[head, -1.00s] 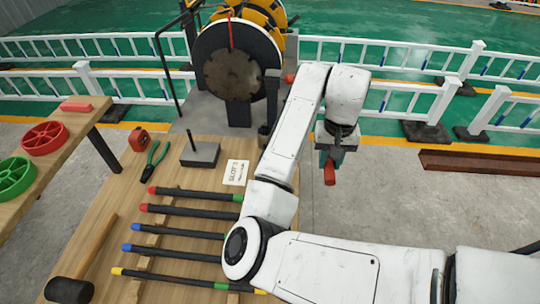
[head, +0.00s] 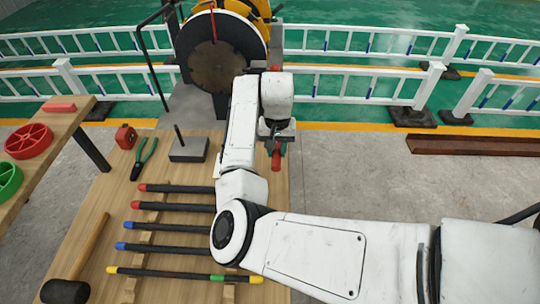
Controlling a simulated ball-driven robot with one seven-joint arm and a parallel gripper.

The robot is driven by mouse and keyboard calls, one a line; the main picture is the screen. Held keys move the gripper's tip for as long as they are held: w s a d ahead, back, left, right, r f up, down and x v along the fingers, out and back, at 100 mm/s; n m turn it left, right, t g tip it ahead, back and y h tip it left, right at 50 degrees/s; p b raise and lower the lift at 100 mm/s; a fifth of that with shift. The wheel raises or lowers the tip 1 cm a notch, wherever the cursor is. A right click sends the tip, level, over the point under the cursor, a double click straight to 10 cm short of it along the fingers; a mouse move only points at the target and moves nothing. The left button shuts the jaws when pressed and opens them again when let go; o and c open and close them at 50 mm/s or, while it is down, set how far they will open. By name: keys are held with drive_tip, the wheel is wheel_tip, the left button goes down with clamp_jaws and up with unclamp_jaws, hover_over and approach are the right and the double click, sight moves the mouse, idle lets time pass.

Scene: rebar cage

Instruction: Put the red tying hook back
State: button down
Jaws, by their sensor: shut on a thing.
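My gripper (head: 274,136) is at the end of the white arm, by the right edge of the wooden bench. It is shut on the red tying hook (head: 276,158). The red handle points down below the jaws, and the rest of the hook is hidden by the gripper and wrist. I cannot tell whether the handle touches anything below it. A grey block with an upright rod (head: 188,149) stands on the bench to the left of my arm.
The wooden bench (head: 100,215) carries several dark bars with coloured ends, a mallet (head: 68,290), green pliers (head: 144,157) and a red tape measure (head: 126,137). A large disc (head: 216,66) stands behind. White railings (head: 350,85) run across the back.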

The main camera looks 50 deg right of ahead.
sight(270, 165)
drive_tip(key=shift+w+a+f, duration=0.1)
drive_tip(key=shift+w+f, duration=0.55)
drive_tip(key=shift+f, duration=0.15)
drive_tip(key=f+p, duration=0.1)
drive_tip(key=f, duration=0.1)
drive_tip(key=shift+w+a+f+p, duration=0.1)
drive_tip(key=shift+w+f+p, duration=0.2)
drive_tip(key=shift+w+p, duration=0.1)
drive_tip(key=shift+f, duration=0.55)
drive_tip(key=c, duration=0.9)
unclamp_jaws()
drive_tip(key=shift+o, duration=0.2)
